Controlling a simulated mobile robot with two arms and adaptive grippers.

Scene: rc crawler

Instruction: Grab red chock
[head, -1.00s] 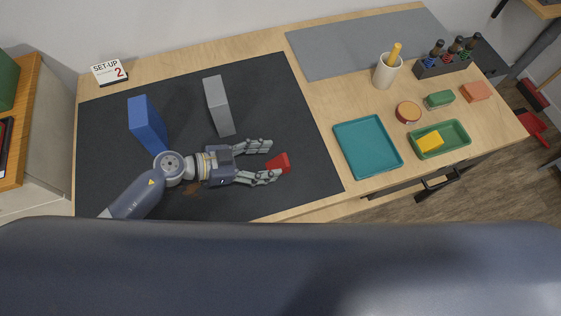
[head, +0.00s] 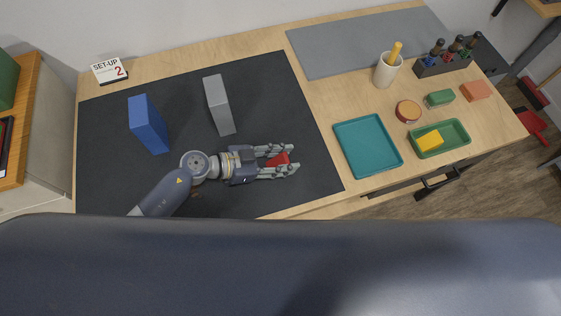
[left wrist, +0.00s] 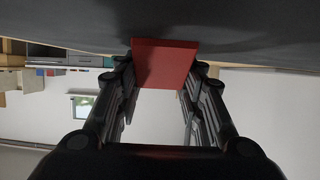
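The red chock (head: 279,160) lies on the black mat (head: 200,190) near the mat's right front part. My left gripper (head: 284,160) is low over the mat, with one finger on each side of the chock. In the left wrist view the red chock (left wrist: 163,62) stands between the two fingers (left wrist: 160,85). The right finger looks close to it; a small gap may remain, and I cannot tell whether the fingers touch it. My right gripper is not in view.
A blue block (head: 148,124) and a grey block (head: 219,105) stand on the mat behind my left arm. To the right are a teal tray (head: 368,147), a green tray (head: 459,135) with a yellow block, and a cup (head: 387,72).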

